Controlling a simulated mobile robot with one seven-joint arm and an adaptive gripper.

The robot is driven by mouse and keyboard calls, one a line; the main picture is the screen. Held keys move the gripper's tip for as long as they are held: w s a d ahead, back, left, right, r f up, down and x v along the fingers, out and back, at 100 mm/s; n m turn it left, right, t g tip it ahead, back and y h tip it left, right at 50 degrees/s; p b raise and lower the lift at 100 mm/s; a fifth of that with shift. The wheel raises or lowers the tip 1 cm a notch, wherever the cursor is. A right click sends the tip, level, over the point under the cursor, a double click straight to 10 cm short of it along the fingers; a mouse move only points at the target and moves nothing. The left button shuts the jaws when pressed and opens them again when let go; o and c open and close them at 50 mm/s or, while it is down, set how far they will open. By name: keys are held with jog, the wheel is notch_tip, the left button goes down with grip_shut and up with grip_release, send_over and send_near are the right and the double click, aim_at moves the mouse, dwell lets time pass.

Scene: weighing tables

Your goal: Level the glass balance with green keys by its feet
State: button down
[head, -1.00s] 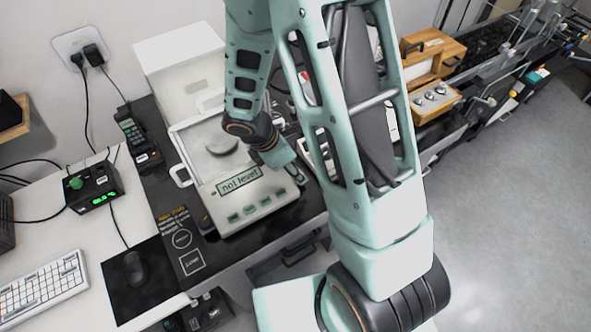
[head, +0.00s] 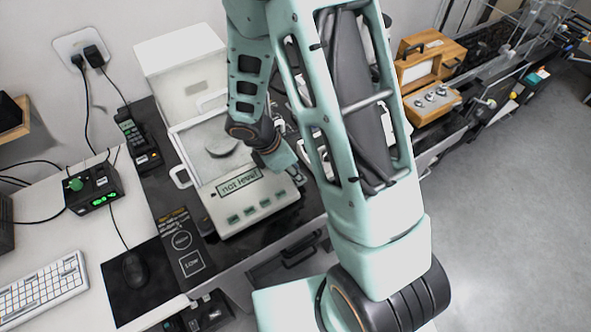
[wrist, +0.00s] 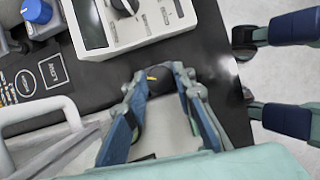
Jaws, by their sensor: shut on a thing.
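The glass balance with green keys (head: 238,200) stands on the dark bench top in the head view. It has a round pan (head: 221,146) and a display (head: 240,182) that seems to read "not level". My gripper (wrist: 160,77) is at its right side, low down. In the wrist view the fingers are closed around a dark round foot (wrist: 156,86) with a small yellow mark. A pale body, apparently the balance, lies between and below the fingers.
Another instrument with a display (wrist: 86,22) stands just ahead of the fingers in the wrist view, beside a blue-capped item (wrist: 37,11). A black card (head: 188,248) lies left of the balance. A wooden box (head: 432,104) stands further right.

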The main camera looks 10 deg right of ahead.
jog(key=shift+m, duration=0.6)
jog(key=shift+g, duration=0.3)
jog(key=c, duration=1.6)
grip_release()
jog(key=v, duration=1.2)
jog(key=shift+c, duration=0.6)
